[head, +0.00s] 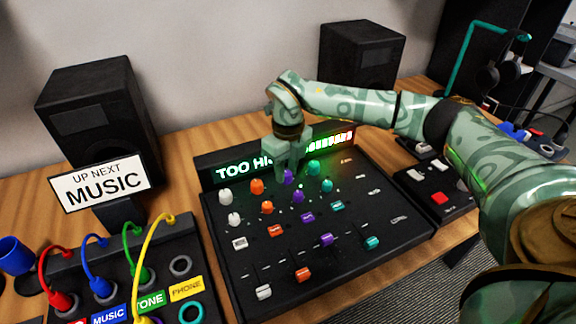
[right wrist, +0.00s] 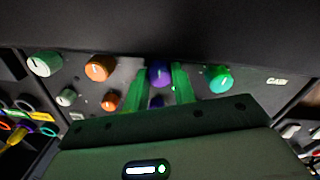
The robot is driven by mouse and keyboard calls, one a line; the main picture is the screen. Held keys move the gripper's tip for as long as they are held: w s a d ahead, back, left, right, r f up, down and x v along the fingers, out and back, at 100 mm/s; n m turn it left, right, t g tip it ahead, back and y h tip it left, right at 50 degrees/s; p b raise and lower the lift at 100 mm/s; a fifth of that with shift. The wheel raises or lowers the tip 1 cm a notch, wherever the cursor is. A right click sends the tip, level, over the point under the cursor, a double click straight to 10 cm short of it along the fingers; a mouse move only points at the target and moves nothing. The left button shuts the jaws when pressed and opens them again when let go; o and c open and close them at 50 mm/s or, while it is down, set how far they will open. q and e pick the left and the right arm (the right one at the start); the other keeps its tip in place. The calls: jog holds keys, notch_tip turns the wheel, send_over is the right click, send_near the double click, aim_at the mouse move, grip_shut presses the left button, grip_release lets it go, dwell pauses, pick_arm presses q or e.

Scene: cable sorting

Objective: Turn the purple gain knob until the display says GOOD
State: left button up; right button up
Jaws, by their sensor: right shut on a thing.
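The purple gain knob (head: 287,177) is in the top row of the black mixer (head: 225,265), between an orange and a teal knob. My right gripper (head: 290,168) points down at it and is shut on it. The right wrist view shows the purple knob (right wrist: 160,73) between the two green fingers (right wrist: 157,88). The display (head: 240,168) along the mixer's back edge reads "TOO HI"; my gripper hides the rest of the word. My left gripper is not in view.
An orange knob (head: 257,186) and a teal knob (head: 313,167) stand close on either side. A second purple knob (head: 298,196) and several sliders lie in front. A patch box with coloured cables (head: 160,250), an "UP NEXT MUSIC" sign (head: 103,184) and two speakers surround the mixer.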

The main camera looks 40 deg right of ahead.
aim_at(287, 171)
jog(key=shift+r+n+p, duration=0.55)
jog(key=shift+n+p, duration=0.65)
jog(key=shift+p, duration=0.05)
jog(key=shift+f+n+p, duration=0.2)
jog(key=shift+n+p, duration=0.1)
jog(key=shift+n, duration=0.2)
jog(key=shift+f, duration=0.2)
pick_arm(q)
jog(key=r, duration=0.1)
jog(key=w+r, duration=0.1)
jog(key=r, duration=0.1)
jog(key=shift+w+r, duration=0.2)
pick_arm(e)
jog(key=shift+f, duration=0.15)
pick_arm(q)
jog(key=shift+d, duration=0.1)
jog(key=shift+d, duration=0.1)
pick_arm(e)
jog(key=o, duration=1)
